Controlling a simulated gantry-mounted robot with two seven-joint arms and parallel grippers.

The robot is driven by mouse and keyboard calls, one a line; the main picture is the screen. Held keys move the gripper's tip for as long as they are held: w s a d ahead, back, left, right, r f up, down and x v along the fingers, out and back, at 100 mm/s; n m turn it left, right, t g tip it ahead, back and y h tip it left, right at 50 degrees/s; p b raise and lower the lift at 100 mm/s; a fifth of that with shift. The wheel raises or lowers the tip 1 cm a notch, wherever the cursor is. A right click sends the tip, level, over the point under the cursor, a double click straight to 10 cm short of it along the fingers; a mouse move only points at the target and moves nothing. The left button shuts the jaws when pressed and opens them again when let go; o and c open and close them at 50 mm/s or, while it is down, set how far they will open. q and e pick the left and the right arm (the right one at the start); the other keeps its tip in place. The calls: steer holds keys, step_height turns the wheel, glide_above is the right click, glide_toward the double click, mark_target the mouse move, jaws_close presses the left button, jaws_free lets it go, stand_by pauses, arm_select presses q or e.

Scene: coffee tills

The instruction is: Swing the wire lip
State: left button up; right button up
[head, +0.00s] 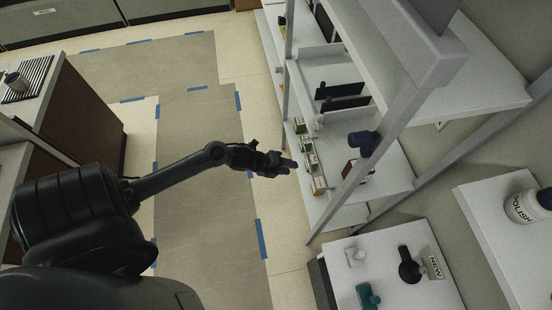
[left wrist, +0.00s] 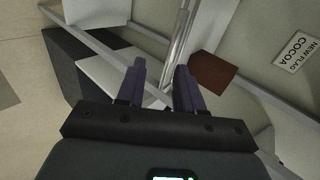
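My left gripper (head: 288,165) reaches in from the left in the head view, with its tips near the open side of a grey shelf rack (head: 376,160). No wire lip is clearly made out in the head view. My right gripper is not in view.
Several small boxes (head: 309,158) line the shelf's near edge. A dark blue cylinder (head: 362,144) and a brown box (head: 357,171) are by the slanted post. A lower white table (head: 395,297) holds small items. A polish bottle (head: 523,207) stands right. Floor left of the rack is clear.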

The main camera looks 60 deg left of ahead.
mark_target(308, 164)
arm_select(q)
steer(key=w+d+f+b, duration=0.1)
steer(key=w+f+b, duration=0.3)
steer(key=w+b, duration=0.3)
steer(key=shift+w+d, duration=0.35)
steer(key=shift+w, duration=0.2)
steer(key=shift+r, duration=0.3)
steer(key=shift+c, duration=1)
steer(key=shift+s, duration=0.1)
jaws_close()
